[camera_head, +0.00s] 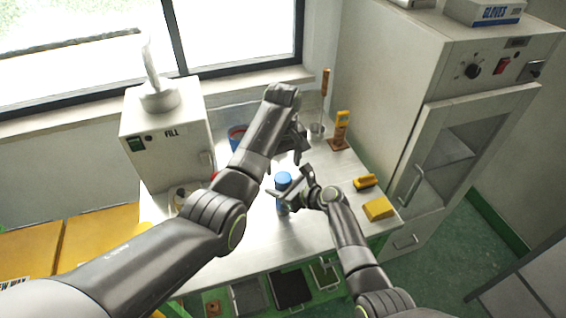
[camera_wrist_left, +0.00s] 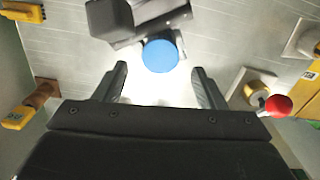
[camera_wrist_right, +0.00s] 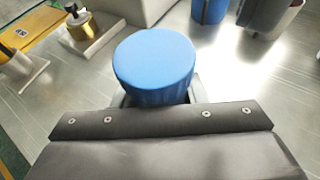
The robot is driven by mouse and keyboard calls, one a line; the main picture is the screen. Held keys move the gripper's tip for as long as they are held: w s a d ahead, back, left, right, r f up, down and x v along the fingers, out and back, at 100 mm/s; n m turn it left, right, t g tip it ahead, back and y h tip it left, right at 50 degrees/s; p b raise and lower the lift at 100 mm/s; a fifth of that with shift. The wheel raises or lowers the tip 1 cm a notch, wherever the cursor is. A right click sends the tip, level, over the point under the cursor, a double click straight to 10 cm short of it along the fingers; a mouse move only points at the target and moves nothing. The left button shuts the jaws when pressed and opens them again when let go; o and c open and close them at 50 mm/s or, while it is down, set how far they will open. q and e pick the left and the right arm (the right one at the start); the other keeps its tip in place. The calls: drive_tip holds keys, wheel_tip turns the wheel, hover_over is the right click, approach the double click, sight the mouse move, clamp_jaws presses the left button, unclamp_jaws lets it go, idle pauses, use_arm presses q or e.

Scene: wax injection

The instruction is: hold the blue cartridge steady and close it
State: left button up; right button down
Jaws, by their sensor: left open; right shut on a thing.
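The blue cartridge (camera_head: 283,179) stands upright on the metal table, its round blue cap on top. My right gripper (camera_head: 305,188) is shut on it from the right, below the cap. The cap fills the middle of the right wrist view (camera_wrist_right: 155,65), where the fingertips are mostly hidden behind it. My left gripper (camera_head: 298,142) is open and empty, just beyond the cartridge. In the left wrist view the cap (camera_wrist_left: 160,55) lies beyond and between the two spread fingers, apart from them. Whether the cap is fully seated cannot be told.
The white FILL machine (camera_head: 165,130) stands at the left. A blue container (camera_wrist_right: 208,10) stands behind the cartridge, partly hidden by my left arm in the head view. A small brass pot (camera_wrist_right: 85,28) is on a pale base. Yellow blocks (camera_head: 378,208) lie at the right edge.

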sight(283, 177)
use_arm(q)
drive_tip(key=shift+r+n, duration=1.7)
wheel_tip(283, 177, down, 8)
drive_tip(key=shift+f, duration=0.1)
drive_tip(key=c, duration=1)
drive_tip(key=shift+m, duration=1.7)
